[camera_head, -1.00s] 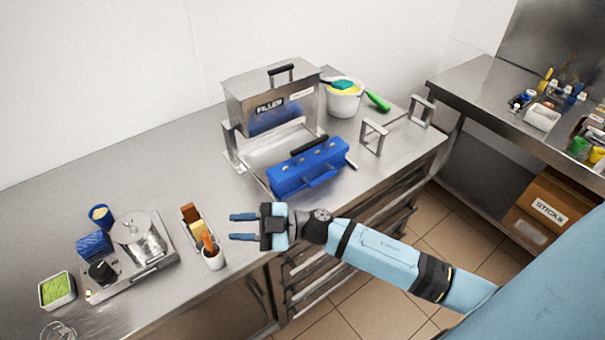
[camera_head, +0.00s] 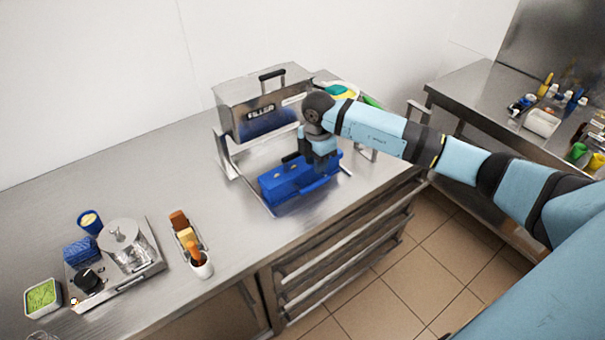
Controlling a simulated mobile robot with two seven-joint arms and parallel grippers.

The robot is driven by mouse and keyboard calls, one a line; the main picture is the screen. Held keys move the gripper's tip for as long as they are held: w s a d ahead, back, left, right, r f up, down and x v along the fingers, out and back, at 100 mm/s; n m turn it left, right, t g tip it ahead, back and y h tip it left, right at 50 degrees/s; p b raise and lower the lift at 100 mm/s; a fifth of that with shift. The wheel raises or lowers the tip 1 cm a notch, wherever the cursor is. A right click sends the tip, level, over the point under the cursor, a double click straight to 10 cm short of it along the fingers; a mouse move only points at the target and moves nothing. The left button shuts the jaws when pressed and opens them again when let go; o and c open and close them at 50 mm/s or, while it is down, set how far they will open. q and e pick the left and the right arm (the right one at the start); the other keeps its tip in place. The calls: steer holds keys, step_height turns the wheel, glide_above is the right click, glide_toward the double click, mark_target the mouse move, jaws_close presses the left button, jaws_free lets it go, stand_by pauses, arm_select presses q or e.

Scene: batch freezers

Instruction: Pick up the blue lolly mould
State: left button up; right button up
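The blue lolly mould (camera_head: 283,189) sits on the steel counter in front of the filler, with a blue handle along its front side. My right gripper (camera_head: 318,164) points down at the right part of the mould's top, where the black top handle (camera_head: 291,156) is. The gripper hides the right part of that handle. I cannot tell whether the fingers are around the handle or touching it, or how far they are open. My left gripper is not in view.
The steel filler (camera_head: 262,97) stands right behind the mould. A hotplate tray with a pot (camera_head: 124,246) and a small tray of sticks (camera_head: 185,233) stand at the left. The counter's middle left is clear.

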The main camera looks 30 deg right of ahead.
mark_target(315, 184)
step_height(315, 184, down, 3)
steer(key=shift+f, duration=0.1)
step_height(315, 184, down, 4)
steer(key=shift+s+p, duration=0.15)
steer(key=shift+p, duration=0.75)
steer(key=shift+f, duration=0.65)
steer(key=shift+r, duration=0.1)
jaws_close()
